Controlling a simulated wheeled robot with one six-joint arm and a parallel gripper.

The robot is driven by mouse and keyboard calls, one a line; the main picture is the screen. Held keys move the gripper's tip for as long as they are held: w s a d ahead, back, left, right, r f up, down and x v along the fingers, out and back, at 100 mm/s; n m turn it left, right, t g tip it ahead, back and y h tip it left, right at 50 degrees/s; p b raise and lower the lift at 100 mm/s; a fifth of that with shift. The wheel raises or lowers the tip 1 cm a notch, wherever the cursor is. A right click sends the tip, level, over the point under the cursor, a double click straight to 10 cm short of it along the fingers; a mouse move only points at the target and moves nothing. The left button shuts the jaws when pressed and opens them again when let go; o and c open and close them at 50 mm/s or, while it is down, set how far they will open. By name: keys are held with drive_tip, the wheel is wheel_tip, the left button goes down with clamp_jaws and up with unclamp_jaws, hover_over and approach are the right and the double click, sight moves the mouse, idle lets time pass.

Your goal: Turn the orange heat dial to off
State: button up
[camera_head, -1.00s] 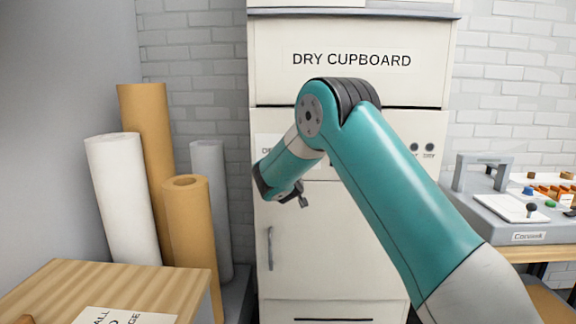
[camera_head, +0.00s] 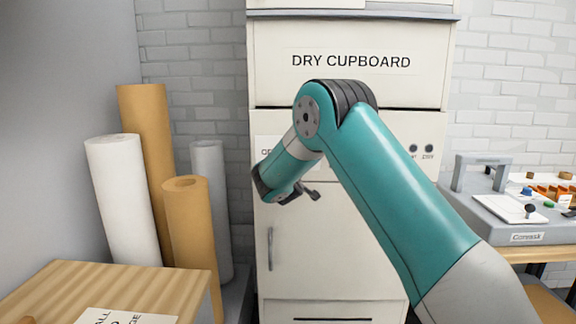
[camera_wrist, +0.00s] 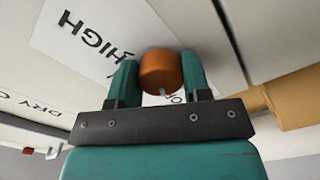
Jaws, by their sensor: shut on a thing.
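The orange heat dial (camera_wrist: 160,72) is on the cupboard's front panel in the wrist view. It sits between the two fingers of my gripper (camera_wrist: 160,78), which is shut on it. A small pale mark shows on the dial's lower edge. A white label (camera_wrist: 95,42) behind it reads "HIGH", and part of another word shows beside the right finger. The wrist view is tilted. In the head view, my gripper (camera_head: 300,193) is in front of the dry cupboard (camera_head: 350,92), and my arm hides the dial.
A cupboard door with a handle (camera_head: 270,248) is below. Several paper rolls (camera_head: 125,200) stand at the left beside a wooden-topped table (camera_head: 120,290). A grey machine (camera_head: 500,215) is on a bench at the right. Two black knobs (camera_head: 421,149) are on the panel.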

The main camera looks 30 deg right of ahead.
drive_tip(key=o, duration=0.9)
drive_tip(key=shift+o, duration=0.2)
drive_tip(key=b+v, duration=0.6)
drive_tip(key=v, duration=1.1)
drive_tip(key=shift+a, duration=0.2)
drive_tip(key=shift+s, duration=0.1)
